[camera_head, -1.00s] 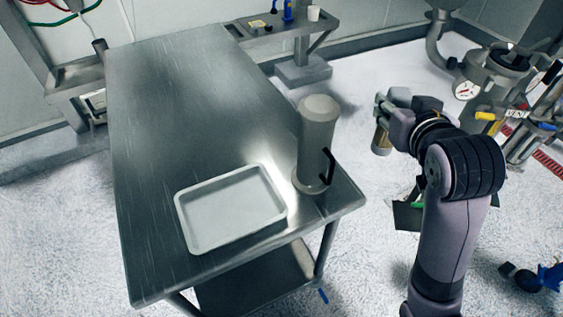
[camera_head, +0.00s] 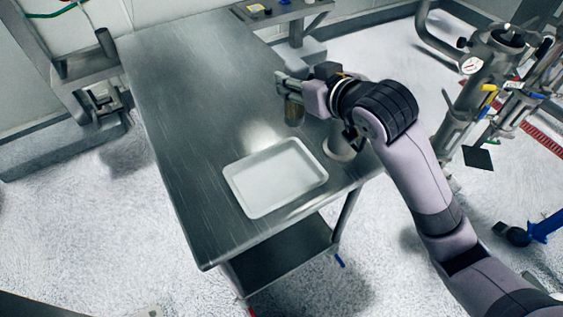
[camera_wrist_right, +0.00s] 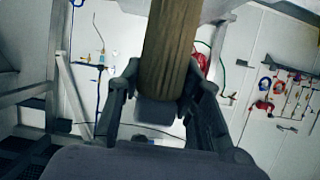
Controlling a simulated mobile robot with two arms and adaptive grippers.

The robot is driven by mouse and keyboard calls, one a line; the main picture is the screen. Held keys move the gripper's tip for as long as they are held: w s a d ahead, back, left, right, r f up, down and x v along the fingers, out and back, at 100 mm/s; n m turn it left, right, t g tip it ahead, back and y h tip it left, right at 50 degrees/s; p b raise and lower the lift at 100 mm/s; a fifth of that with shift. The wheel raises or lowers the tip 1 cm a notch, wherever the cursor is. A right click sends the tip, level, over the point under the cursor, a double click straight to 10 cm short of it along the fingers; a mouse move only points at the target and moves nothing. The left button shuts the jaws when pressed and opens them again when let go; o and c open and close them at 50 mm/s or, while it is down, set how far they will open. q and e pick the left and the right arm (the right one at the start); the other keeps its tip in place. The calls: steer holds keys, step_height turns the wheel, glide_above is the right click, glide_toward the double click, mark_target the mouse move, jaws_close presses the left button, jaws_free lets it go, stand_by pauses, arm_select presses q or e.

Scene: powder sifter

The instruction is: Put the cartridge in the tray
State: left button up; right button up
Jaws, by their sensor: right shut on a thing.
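The cartridge (camera_head: 293,110) is a brownish cylinder hanging from my right gripper (camera_head: 284,88) in the head view. It also shows in the right wrist view (camera_wrist_right: 168,50), where the fingers (camera_wrist_right: 160,108) close around it. My right gripper is shut on the cartridge and is over the far right part of the table, beyond the tray. The white rectangular tray (camera_head: 272,178) lies empty on the steel table (camera_head: 190,130), near its front right. My left gripper is not in view.
A grey canister (camera_head: 339,149) stands right of the tray by the table's right edge, mostly hidden behind my right arm. The table's left and far parts are clear. Piped equipment with a gauge (camera_head: 471,65) stands at the far right.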

arm_select(q)
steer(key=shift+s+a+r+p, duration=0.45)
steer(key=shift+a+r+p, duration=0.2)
steer(key=shift+p, duration=0.05)
arm_select(e)
step_height(320, 180, down, 19)
steer(key=shift+s+a, duration=0.15)
steer(key=shift+f, duration=0.1)
steer(key=o, duration=1.3)
